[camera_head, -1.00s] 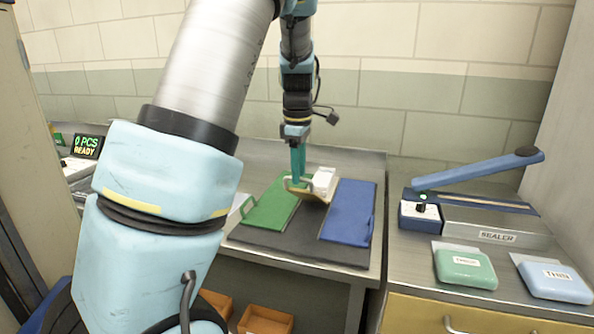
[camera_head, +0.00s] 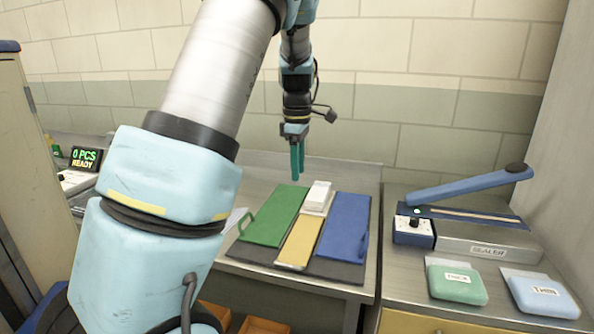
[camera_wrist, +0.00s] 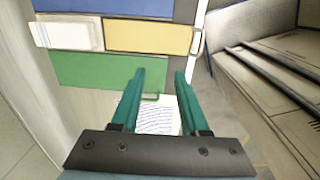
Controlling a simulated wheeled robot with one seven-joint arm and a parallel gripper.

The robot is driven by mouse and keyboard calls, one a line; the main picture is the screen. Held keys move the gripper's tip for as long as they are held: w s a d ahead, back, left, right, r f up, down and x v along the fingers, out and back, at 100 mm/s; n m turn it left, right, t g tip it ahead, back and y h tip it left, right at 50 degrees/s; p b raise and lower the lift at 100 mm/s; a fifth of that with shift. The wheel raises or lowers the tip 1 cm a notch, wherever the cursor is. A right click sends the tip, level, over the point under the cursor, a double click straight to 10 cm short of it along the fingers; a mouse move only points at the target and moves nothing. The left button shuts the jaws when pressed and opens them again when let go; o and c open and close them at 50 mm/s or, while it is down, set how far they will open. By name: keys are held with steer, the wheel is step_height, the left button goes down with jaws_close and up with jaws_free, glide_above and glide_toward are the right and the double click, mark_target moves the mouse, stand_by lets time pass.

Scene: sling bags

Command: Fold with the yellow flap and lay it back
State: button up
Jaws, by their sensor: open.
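The yellow flap (camera_head: 302,241) lies flat on a dark mat (camera_head: 333,269), between the green flap (camera_head: 273,217) and the blue flap (camera_head: 345,226). A white block (camera_head: 317,195) lies at the yellow flap's far end. In the wrist view the yellow flap (camera_wrist: 147,37) has a pale handle at its right end, and the green flap (camera_wrist: 105,72) lies beside it. My gripper (camera_head: 297,178) is open and empty, above and behind the green flap. Its teal fingers (camera_wrist: 157,88) are apart in the wrist view, near the green flap's handle.
A sheet of printed paper (camera_wrist: 157,113) lies beside the green flap. A sealer (camera_head: 470,225) with a blue lever stands on the right counter, with a green pack (camera_head: 456,283) and a blue pack (camera_head: 541,294) in front. A display (camera_head: 86,158) reads "0 PCS READY".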

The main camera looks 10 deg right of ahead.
step_height(320, 180, up, 6)
steer(key=w+d, duration=0.1)
steer(key=w, duration=0.1)
steer(key=shift+w, duration=0.3)
stand_by(0.4)
steer(key=shift+d+f, duration=0.1)
